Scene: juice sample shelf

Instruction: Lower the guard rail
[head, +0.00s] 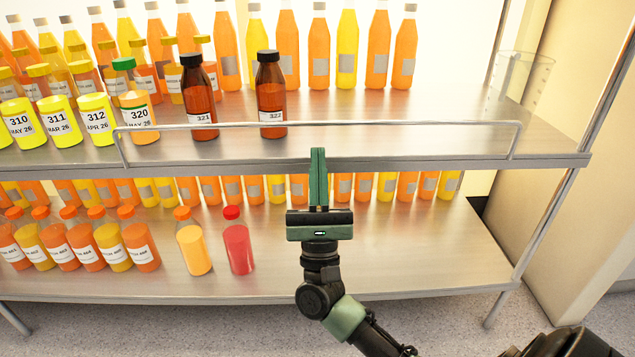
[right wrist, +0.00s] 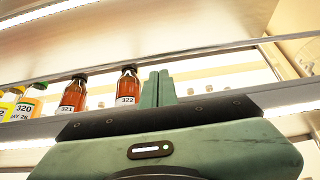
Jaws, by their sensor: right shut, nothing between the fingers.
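The guard rail (head: 400,124) is a thin metal bar along the front of the upper shelf (head: 420,150). It stands raised above the shelf edge, in front of the bottles. In the right wrist view the guard rail (right wrist: 225,43) runs across above the fingers. My right gripper (head: 318,152) is shut and empty, with its green fingers pointing up at the shelf's front edge, below the rail. In the right wrist view its fingertips (right wrist: 158,75) are together. I cannot tell whether they touch the shelf edge. My left gripper is not in view.
Brown bottles 321 (head: 198,90) and 322 (head: 270,95) stand behind the rail, with bottle 320 (head: 137,105) to their left. The lower shelf (head: 400,245) holds many juice bottles, including a red one (head: 238,240). Its right part is clear. A shelf post (head: 545,225) stands at right.

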